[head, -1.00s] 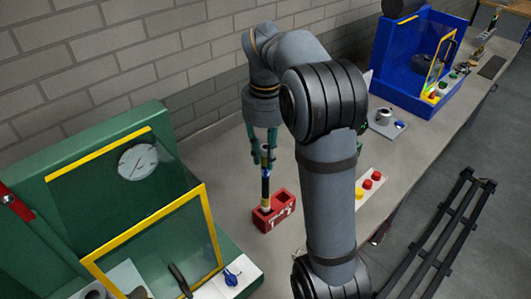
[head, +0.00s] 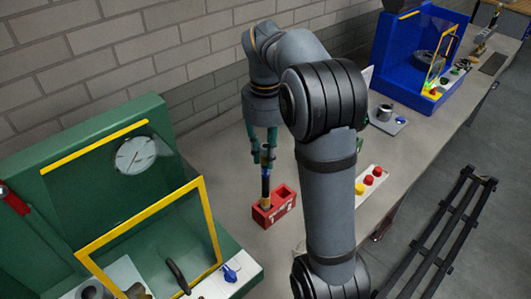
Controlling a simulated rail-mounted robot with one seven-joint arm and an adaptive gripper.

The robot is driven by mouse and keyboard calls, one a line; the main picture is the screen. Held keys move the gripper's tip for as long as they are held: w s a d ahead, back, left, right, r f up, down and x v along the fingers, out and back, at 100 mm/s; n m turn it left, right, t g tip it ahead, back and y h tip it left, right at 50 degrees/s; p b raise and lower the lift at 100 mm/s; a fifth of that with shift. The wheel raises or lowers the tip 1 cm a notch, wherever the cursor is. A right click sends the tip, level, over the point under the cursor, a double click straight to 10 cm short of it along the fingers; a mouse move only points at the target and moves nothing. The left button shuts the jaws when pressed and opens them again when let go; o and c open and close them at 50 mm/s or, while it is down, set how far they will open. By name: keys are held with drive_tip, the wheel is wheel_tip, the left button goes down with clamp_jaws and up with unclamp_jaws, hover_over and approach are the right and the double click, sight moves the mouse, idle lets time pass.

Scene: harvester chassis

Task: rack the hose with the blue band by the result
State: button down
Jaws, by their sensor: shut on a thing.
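My gripper (head: 264,147) has green fingers and points straight down, shut on the upper part of a slim dark hose. The hose (head: 265,185) stands upright, with a small blue band near the fingers and a pale yellowish lower end. That lower end is at the left compartment of a small red rack (head: 272,213) on the bench; it looks to be inside, but the depth is hard to tell. The rack's right compartment looks empty. The rack has pale markings on its front that are too small to read.
A green test machine (head: 100,185) with a dial gauge (head: 135,154) and a yellow-framed guard (head: 205,225) stands at the left. A panel with red and yellow buttons (head: 369,180) lies right of my arm. A blue machine (head: 400,60) stands farther back. The bench around the rack is clear.

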sight(265, 169)
drive_tip(key=shift+f+b, duration=2.55)
drive_tip(key=shift+f, duration=0.2)
drive_tip(key=c, duration=1.4)
unclamp_jaws()
drive_tip(key=shift+c, duration=0.2)
wheel_tip(265, 169, up, 12)
drive_tip(key=shift+r, duration=0.1)
drive_tip(key=shift+f, duration=0.25)
